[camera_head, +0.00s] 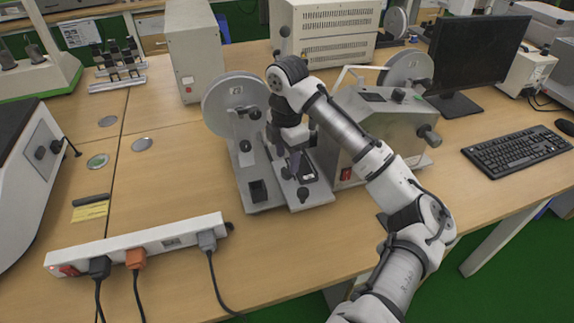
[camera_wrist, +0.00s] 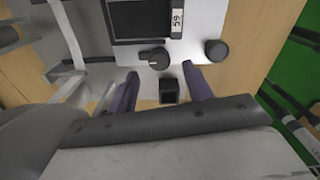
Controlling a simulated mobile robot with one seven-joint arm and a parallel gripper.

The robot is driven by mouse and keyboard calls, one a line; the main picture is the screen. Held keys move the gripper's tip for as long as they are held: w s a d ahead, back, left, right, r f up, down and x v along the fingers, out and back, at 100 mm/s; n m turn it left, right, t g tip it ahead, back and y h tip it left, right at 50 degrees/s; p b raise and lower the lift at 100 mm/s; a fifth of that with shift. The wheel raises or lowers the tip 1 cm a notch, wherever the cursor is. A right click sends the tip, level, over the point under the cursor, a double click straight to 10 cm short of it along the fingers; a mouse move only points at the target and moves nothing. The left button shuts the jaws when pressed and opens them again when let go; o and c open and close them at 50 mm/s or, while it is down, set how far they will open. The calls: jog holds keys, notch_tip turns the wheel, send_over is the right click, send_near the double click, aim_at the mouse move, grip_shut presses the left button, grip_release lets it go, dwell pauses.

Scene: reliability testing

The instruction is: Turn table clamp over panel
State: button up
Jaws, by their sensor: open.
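The clamp appears in the wrist view as a round black knob (camera_wrist: 155,58) with a pale mark, on a light metal plate. It sits beside the edge of a dark rectangular panel (camera_wrist: 140,18) with a label reading 59. In the head view the dark panel (camera_head: 309,168) lies on the low grey fixture, right of my gripper. My gripper (camera_head: 295,165) points down over this fixture. Its two purple-grey fingers (camera_wrist: 163,78) are apart and empty. The knob shows between and beyond the fingertips; I cannot tell the height gap. My gripper partly hides the knob in the head view.
A second round knob (camera_wrist: 216,50) and a square black block (camera_wrist: 169,97) are close to the fingers. A large grey disc (camera_head: 232,101) rises left of my gripper. The grey machine (camera_head: 352,135) stands close on the right. A power strip (camera_head: 140,247) lies in front.

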aim_at(287, 170)
jog(key=shift+f, duration=1.9)
jog(key=c, duration=1)
jog(key=shift+o, duration=0.2)
